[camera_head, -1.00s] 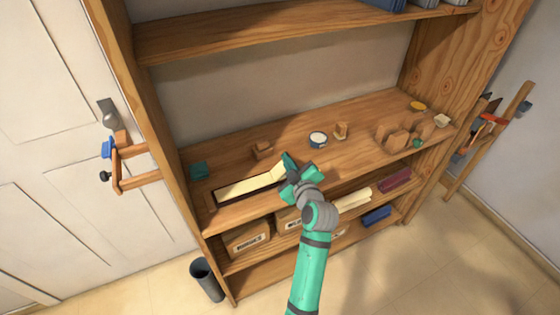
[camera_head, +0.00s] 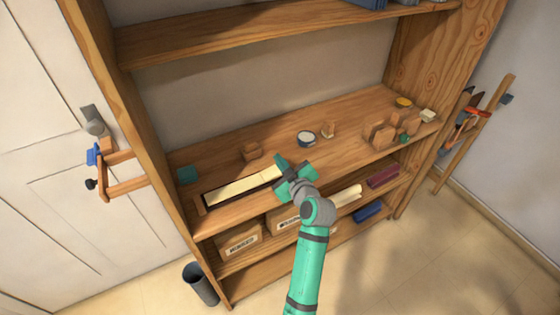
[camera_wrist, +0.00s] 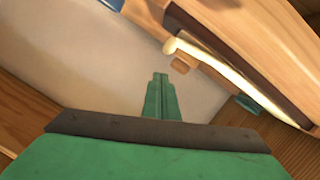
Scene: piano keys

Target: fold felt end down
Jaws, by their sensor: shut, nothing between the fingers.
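A long cream felt strip (camera_head: 238,187) lies along a dark-edged wooden board (camera_head: 200,208) on the middle shelf. Its right end is beside my gripper (camera_head: 281,164) in the head view and partly hidden by it. In the wrist view the felt strip (camera_wrist: 240,75) runs along the dark strip, with its near end (camera_wrist: 171,47) bent away from the line of the rest. My gripper (camera_wrist: 160,78) is shut and empty; its fingertips appear apart from that bent end in the wrist view. I cannot tell whether another part of the gripper touches the felt.
A small wooden block (camera_head: 251,150) and a teal block (camera_head: 187,175) sit behind the board. A round tin (camera_head: 306,138) and a wooden rack (camera_head: 380,135) stand to the right. An upper shelf (camera_head: 250,35) overhangs.

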